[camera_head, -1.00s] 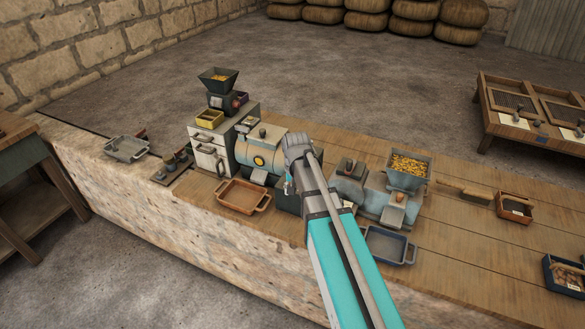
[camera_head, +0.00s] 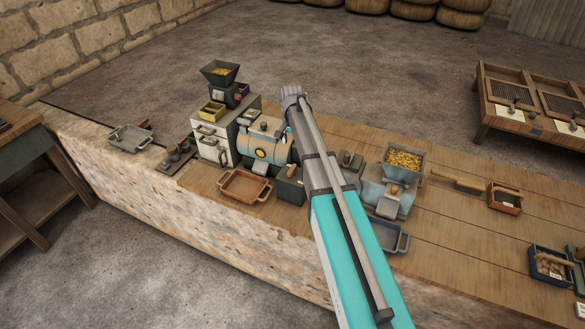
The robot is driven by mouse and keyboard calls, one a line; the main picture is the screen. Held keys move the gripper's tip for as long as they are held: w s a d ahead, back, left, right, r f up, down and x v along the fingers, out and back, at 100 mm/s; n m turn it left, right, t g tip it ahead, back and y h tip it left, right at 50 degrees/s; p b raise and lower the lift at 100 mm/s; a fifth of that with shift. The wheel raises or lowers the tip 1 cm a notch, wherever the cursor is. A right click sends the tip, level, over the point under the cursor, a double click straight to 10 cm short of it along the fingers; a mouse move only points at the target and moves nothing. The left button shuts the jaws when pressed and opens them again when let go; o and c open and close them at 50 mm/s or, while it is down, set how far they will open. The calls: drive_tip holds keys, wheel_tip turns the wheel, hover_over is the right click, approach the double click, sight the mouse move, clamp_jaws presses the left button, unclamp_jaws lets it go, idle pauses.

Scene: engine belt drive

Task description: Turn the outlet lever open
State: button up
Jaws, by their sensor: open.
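A blue-grey drum machine (camera_head: 270,149) with a round yellow mark on its front stands on the wooden bench top. A small chute (camera_head: 254,167) juts from its lower front, above an orange-brown tray (camera_head: 245,186). A dark box (camera_head: 289,190) stands to the right of the tray, with a small brown part on top. I cannot tell for sure which small part is the outlet lever. My gripper (camera_head: 288,132) is open, over the right end of the drum. Most of it is hidden by my wrist and forearm, and I see nothing held in it.
A cabinet with a hopper (camera_head: 219,76) stands left of the drum. A second hopper of yellow grain (camera_head: 403,160) and a blue tray (camera_head: 388,237) are right of my arm. A grey tray (camera_head: 130,138) lies far left. The bench's far right has bare stretches.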

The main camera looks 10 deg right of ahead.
sight(292, 169)
drive_tip(key=shift+f, duration=0.15)
wheel_tip(292, 169, down, 14)
drive_tip(key=b, duration=1.3)
drive_tip(key=shift+r+b, duration=0.25)
drive_tip(key=shift+b, duration=0.15)
clamp_jaws()
